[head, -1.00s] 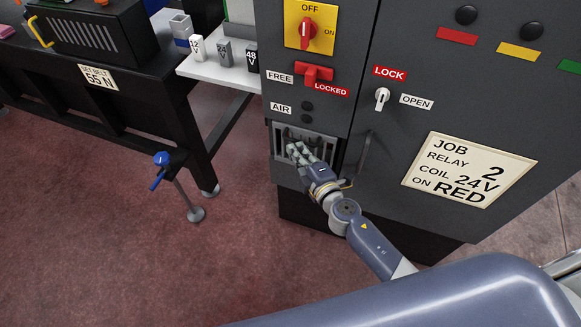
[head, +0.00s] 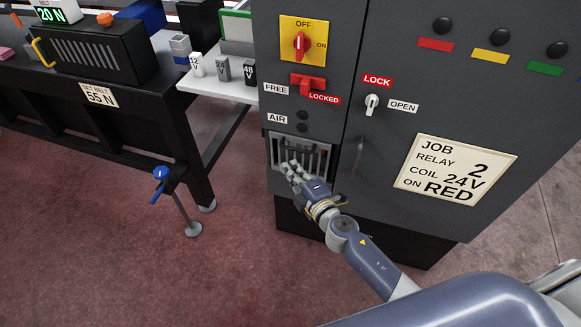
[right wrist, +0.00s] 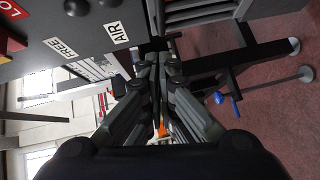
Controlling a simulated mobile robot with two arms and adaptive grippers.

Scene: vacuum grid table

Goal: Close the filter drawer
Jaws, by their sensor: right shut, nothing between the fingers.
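The filter drawer (head: 317,158) is a dark grey framed front with vertical slats, low on the left of the grey cabinet. I cannot tell how far it stands out from the cabinet. My right gripper (head: 288,170) is shut and empty at the left part of the slatted front, covering its lower middle. I cannot tell whether the fingertips touch it. In the right wrist view the shut fingers (right wrist: 158,62) point ahead, with part of the slatted drawer (right wrist: 205,12) at the top edge. My left gripper is not in view.
Above the drawer are a red FREE/LOCKED handle (head: 308,84) and a yellow OFF/ON switch (head: 303,42). A white LOCK/OPEN knob (head: 372,104) is to the right. A white shelf (head: 215,85) and a blue-handled floor stand (head: 186,214) stand left. The floor between is clear.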

